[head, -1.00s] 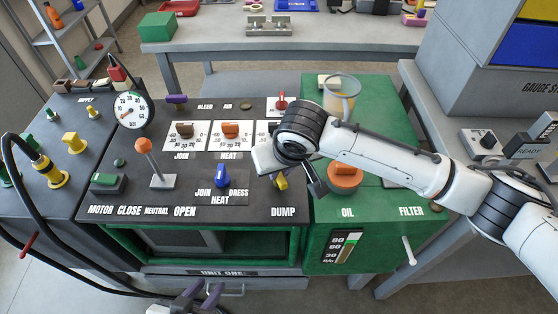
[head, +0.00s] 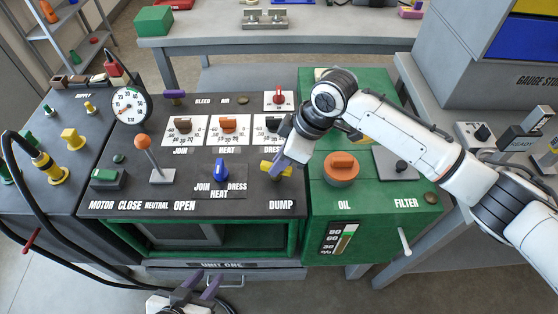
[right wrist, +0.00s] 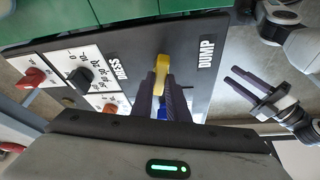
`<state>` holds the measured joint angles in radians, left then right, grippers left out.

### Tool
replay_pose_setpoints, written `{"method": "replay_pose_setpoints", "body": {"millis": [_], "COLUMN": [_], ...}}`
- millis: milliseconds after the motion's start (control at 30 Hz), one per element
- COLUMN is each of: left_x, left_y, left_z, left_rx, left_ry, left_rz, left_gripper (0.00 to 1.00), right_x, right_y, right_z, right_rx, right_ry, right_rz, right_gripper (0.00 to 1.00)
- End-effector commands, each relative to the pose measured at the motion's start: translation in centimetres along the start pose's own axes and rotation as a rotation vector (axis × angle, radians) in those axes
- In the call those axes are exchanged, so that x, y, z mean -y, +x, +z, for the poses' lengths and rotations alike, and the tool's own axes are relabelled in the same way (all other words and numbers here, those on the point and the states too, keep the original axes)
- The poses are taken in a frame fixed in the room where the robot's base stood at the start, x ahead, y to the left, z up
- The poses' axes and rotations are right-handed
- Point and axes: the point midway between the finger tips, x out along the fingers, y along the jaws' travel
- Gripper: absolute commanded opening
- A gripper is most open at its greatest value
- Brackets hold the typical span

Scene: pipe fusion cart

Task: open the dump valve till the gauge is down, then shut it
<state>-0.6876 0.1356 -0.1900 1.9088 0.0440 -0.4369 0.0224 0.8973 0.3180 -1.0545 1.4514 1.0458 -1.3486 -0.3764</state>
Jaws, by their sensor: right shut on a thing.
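The yellow dump valve handle (head: 266,167) is on the dark panel above the word DUMP, lying roughly crosswise in the head view. My right gripper (head: 277,169) is shut on it and hides part of it. In the right wrist view the handle (right wrist: 161,66) shows at the tips of the dark fingers (right wrist: 162,88). The round white gauge (head: 129,105) stands at the panel's back left; its exact needle reading is too small to tell. My left gripper (head: 199,284) is low in front of the cart, open and empty; its fingers also show in the right wrist view (right wrist: 248,82).
The blue selector (head: 221,171) sits left of the dump handle. An orange-knobbed lever (head: 143,142) stands further left. The orange oil cap (head: 341,167) is on the green tank just right of my gripper. Black hoses (head: 55,255) loop at the left.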

Motion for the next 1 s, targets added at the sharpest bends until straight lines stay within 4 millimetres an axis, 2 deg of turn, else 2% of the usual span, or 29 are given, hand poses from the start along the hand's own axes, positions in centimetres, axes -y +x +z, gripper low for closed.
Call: {"method": "replay_pose_setpoints", "body": {"millis": [433, 1000], "left_x": [-0.02, -0.04], "left_y": [0.04, 0.05], "left_z": [-0.15, -0.21], "left_rx": [-0.003, -0.004], "left_ry": [0.0, 0.0], "left_rz": [0.001, 0.001], "left_gripper": [0.31, 0.31], "right_x": [-0.25, -0.23], "right_y": [-0.06, -0.05], "right_z": [-0.07, -0.06], "right_rx": [0.001, 0.002], "right_ry": [-0.236, -0.283], "right_rz": [-0.096, -0.115], "right_gripper": [0.0, 0.0]}}
